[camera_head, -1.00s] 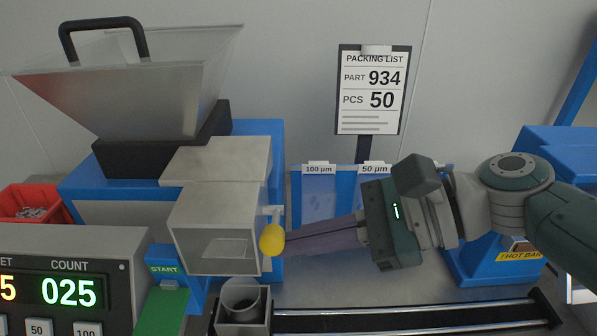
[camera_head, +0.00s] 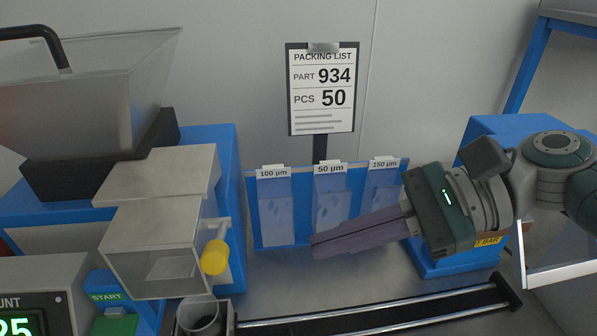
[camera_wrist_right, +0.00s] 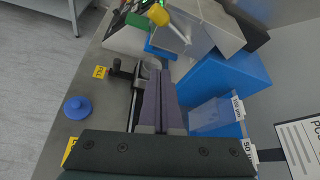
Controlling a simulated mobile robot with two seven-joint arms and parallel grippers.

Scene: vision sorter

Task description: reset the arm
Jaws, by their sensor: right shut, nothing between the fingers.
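My right gripper (camera_head: 316,246) comes in from the right in the head view, its long purple-grey fingers shut together and empty. It hangs in front of the bag rack, clear of the yellow knob (camera_head: 214,257) on the sorter's clear-fronted box. In the right wrist view the closed fingers (camera_wrist_right: 161,86) point up toward the sorter, and the yellow knob (camera_wrist_right: 158,15) shows beyond their tips. My left gripper is in neither view.
A blue rack (camera_head: 252,235) holds bags labelled 100, 50 and 150 µm behind the fingers. A packing list (camera_head: 322,88) stands behind it. A rail (camera_head: 380,318) runs along the front. A grey cup (camera_head: 203,320) stands below the box. A blue round knob (camera_wrist_right: 77,108) sits left of the rail.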

